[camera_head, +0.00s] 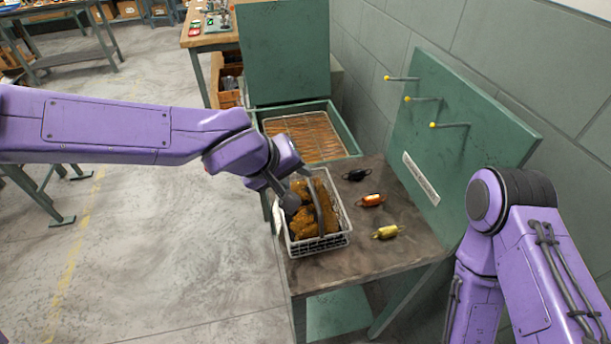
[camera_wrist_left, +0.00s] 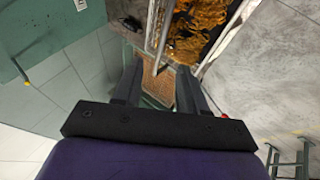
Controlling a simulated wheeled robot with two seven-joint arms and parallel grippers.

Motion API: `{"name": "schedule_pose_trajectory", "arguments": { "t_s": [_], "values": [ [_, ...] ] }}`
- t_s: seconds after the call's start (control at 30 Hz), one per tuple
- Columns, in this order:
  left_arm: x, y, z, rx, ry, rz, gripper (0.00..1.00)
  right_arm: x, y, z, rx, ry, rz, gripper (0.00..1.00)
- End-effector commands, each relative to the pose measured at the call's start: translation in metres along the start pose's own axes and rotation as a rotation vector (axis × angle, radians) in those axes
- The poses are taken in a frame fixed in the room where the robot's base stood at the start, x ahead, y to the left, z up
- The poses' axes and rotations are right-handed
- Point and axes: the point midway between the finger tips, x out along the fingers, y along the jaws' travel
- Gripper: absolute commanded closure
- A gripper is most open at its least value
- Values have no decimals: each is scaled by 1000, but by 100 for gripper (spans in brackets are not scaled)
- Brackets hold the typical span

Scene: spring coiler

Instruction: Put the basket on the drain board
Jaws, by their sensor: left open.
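The basket (camera_head: 333,238) is a pale wire basket filled with brown-gold coiled parts, standing on the near left of the worktable. Its grey handle (camera_head: 319,205) arches above the load. My left gripper (camera_head: 292,195) reaches in from the left, at the basket's handle. In the left wrist view its jaws (camera_wrist_left: 158,78) are apart, with the handle bar (camera_wrist_left: 160,45) showing between or just beyond them; contact is unclear. The drain board appears to be the tan mesh surface (camera_head: 306,136) in the open green tank behind the table. My right gripper is out of view.
The worktable (camera_head: 408,258) also carries a black (camera_head: 356,174), an orange (camera_head: 371,200) and a yellow (camera_head: 386,232) small part. A green panel (camera_head: 450,150) with yellow-tipped pegs stands along its right. The tank's raised lid (camera_head: 285,55) stands at the back.

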Motion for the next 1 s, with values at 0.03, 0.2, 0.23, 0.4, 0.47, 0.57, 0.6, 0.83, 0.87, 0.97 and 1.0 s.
{"name": "schedule_pose_trajectory", "arguments": {
  "t_s": [0.03,0.2,0.23,0.4,0.47,0.57,0.6,0.83,0.87,0.97,1.0],
  "values": [
    [-10,1,-1,-1,1,2,59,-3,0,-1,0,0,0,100],
    [-25,0,0,1,0,1,59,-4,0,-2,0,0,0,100],
    [-26,0,0,1,0,0,59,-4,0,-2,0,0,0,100],
    [-26,0,0,1,0,-1,59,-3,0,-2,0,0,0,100],
    [-26,0,0,1,0,-1,59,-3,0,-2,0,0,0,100],
    [-20,-7,2,-4,-2,-20,59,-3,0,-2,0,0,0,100],
    [-10,-19,4,-16,-3,-54,59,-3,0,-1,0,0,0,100],
    [92,-219,62,-100,63,-524,59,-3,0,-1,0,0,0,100],
    [98,-252,76,-96,83,-583,59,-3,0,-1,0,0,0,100],
    [102,-354,125,-56,138,-714,59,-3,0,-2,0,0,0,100],
    [98,-384,143,-40,148,-729,59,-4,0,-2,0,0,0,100]
  ]
}}
